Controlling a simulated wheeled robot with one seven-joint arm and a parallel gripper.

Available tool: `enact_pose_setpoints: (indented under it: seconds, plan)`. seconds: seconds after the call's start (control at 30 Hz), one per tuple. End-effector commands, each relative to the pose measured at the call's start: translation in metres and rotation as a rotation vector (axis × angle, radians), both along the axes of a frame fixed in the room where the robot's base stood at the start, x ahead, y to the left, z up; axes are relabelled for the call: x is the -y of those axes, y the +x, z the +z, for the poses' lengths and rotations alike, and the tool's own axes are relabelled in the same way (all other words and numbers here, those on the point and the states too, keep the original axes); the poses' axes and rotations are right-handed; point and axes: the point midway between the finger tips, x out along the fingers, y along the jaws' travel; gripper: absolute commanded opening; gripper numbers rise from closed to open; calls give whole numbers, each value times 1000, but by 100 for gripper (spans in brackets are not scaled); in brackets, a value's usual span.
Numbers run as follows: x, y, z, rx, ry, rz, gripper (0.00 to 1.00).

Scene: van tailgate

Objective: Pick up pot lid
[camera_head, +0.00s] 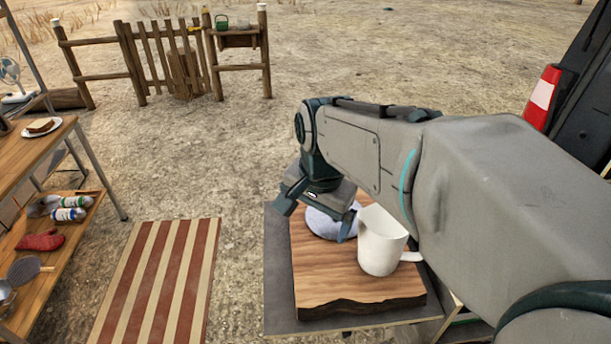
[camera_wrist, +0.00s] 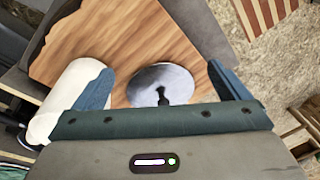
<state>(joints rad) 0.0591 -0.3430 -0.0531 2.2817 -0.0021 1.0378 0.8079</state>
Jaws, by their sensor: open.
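The pot lid (camera_wrist: 163,78) is a round, shiny grey disc with a dark knob near its middle. It lies on a wooden board (camera_wrist: 95,45), and in the head view the lid (camera_head: 322,224) is partly hidden by my gripper. My gripper (camera_head: 318,222) is above the lid, pointing down. In the wrist view my gripper (camera_wrist: 165,88) is open, with one finger on each side of the lid and nothing held. I cannot tell the exact height of the fingertips over the lid.
A white mug (camera_head: 382,243) stands on the board (camera_head: 350,285) right beside the lid, close to one finger. The board rests on a dark grey surface (camera_head: 278,290). A striped mat (camera_head: 160,275) and a wooden shelf table (camera_head: 22,165) are to the left.

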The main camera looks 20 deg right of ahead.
Motion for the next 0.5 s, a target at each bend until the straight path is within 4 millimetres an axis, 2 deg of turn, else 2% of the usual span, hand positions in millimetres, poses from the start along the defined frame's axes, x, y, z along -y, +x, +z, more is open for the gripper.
enact_pose_setpoints:
  seconds: [0.2,0.5]
  plan:
    - [28,29,27,-56,76,-557,95]
    - [66,62,53,-110,128,-1277,95]
